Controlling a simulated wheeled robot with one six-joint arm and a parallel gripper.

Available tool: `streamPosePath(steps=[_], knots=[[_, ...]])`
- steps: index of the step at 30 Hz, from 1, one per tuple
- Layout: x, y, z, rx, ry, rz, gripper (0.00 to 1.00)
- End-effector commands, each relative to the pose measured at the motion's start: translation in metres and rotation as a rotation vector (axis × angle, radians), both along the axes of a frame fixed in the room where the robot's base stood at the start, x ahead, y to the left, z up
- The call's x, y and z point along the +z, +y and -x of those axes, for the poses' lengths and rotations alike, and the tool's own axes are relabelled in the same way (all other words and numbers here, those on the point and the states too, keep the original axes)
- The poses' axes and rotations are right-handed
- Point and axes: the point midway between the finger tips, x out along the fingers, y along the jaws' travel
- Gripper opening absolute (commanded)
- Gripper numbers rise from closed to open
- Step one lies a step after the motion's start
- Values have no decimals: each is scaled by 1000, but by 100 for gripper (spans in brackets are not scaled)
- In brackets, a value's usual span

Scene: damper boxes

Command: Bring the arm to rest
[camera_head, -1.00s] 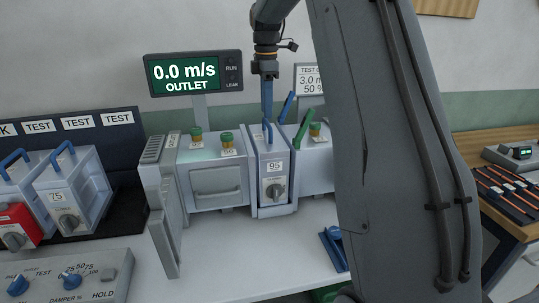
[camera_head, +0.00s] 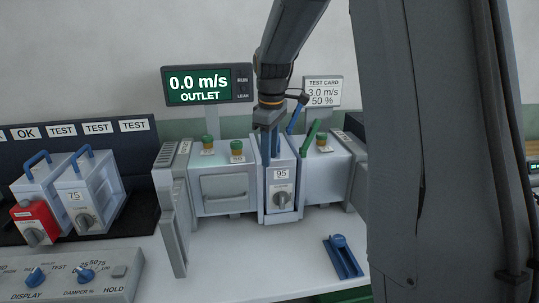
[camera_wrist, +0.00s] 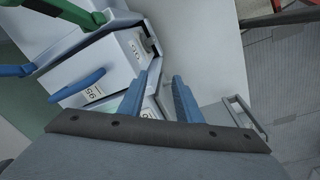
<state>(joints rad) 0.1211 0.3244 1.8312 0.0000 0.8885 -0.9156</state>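My gripper (camera_head: 268,150) hangs over the light grey damper box marked 95 (camera_head: 281,190), which sits upright in the middle of the bench unit. In the wrist view, its two blue fingers (camera_wrist: 159,78) stand apart with nothing visible between them. The box's blue handle (camera_wrist: 78,84) lies to the left of the fingers in that view, clear of them. In the head view the fingers overlap the top of the box, and the handle there is hard to tell from them. My arm's large grey link fills the right side of the head view.
Green-capped ports (camera_head: 237,150) and blue and green levers (camera_head: 311,133) stand close around the gripper. A display (camera_head: 208,83) reads 0.0 m/s OUTLET. A box marked 75 (camera_head: 88,194) and a red-fronted box (camera_head: 36,222) sit left. A blue tool (camera_head: 342,257) lies on the white bench.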

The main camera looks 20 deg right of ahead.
Motion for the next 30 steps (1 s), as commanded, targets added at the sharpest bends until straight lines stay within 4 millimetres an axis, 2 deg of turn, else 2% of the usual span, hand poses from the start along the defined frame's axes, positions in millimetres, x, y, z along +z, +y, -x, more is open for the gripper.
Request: streamPosePath(steps=[20,23,26,30], knots=[[-5,5,9,-39,-5,-4,31],[-16,14,29,-110,-6,-12,31],[-36,29,66,-242,-9,-29,31],[-67,49,128,-462,-19,-56,31]])
